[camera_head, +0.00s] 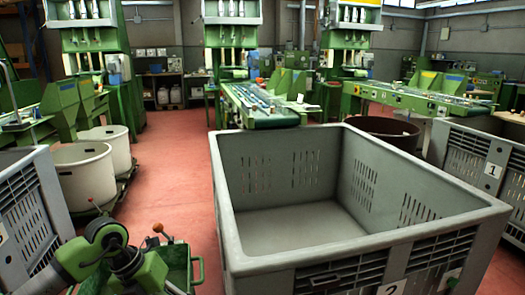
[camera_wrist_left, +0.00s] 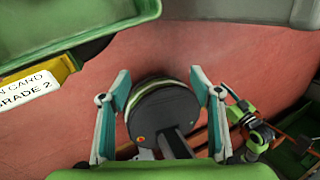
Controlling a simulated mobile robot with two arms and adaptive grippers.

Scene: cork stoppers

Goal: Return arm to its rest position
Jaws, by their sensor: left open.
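My left arm shows at the lower left of the head view, its green and dark grey links bent over a green frame. Its fingertips cannot be made out there. In the left wrist view my left gripper (camera_wrist_left: 161,88) is open, its two teal and grey fingers wide apart with nothing held between them. Behind the fingers is a dark round part on a grey post, apart from them as far as I can tell. My right gripper shows in neither view.
A large empty grey crate (camera_head: 232,228) stands in front, with another numbered crate (camera_head: 490,150) at right. Pale tubs (camera_head: 83,178) stand at left. A conveyor (camera_head: 262,118) is behind. Red floor (camera_head: 180,150) is clear between. The wrist view shows a grade card (camera_wrist_left: 28,88) by a green bin (camera_wrist_left: 70,35).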

